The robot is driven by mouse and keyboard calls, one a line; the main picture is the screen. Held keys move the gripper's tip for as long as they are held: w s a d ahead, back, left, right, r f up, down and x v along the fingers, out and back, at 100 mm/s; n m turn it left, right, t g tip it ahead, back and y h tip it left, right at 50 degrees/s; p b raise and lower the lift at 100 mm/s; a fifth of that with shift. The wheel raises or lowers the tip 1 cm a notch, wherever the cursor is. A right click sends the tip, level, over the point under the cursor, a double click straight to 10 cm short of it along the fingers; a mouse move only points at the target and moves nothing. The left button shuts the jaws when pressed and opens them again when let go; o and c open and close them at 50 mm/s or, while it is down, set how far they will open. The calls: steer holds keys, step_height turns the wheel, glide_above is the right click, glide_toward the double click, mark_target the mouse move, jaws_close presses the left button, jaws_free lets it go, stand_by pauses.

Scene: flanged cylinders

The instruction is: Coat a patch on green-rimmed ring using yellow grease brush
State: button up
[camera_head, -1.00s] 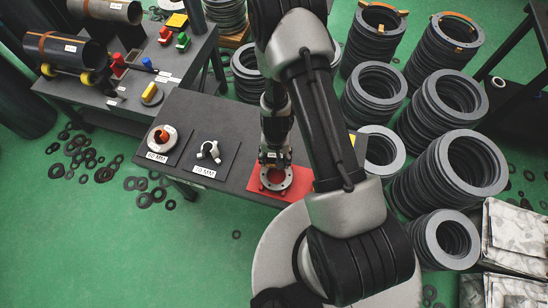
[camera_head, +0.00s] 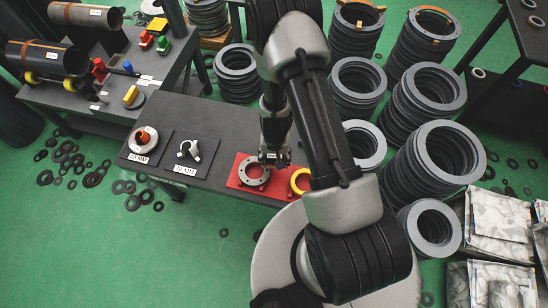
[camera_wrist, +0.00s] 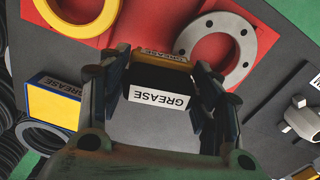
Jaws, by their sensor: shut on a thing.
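My gripper (camera_head: 274,160) points down over the red mat (camera_head: 238,184), near the right side of a grey flange ring (camera_head: 254,171). In the wrist view its fingers (camera_wrist: 165,92) are shut on a black block (camera_wrist: 158,78) with a white GREASE label and a brownish-yellow far edge, the grease brush. Its bristles are not clear. The grey flange ring with bolt holes (camera_wrist: 216,48) lies on the mat, and a yellow ring (camera_wrist: 80,12) lies to its left there. The yellow ring also shows in the head view (camera_head: 300,181), partly behind my arm. I see no green rim on either ring.
A blue and yellow box (camera_wrist: 55,103) stands beside the mat in the wrist view. Black pads with a white-and-orange ring (camera_head: 143,139) and a white fitting (camera_head: 189,150) lie left. Tall grey ring stacks (camera_head: 432,160) crowd the right. Open green floor lies at front left.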

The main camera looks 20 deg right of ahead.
mark_target(273, 157)
steer(key=shift+w+a+r+p, duration=0.15)
steer(key=shift+r+p, duration=0.2)
steer(key=shift+r, duration=0.2)
steer(key=shift+a+r+p, duration=0.1)
steer(key=shift+r+p, duration=0.2)
steer(key=shift+r, duration=0.25)
step_height(273, 157, up, 4)
steer(key=p, duration=0.3)
steer(key=shift+r+p, duration=0.25)
steer(key=shift+p, duration=0.1)
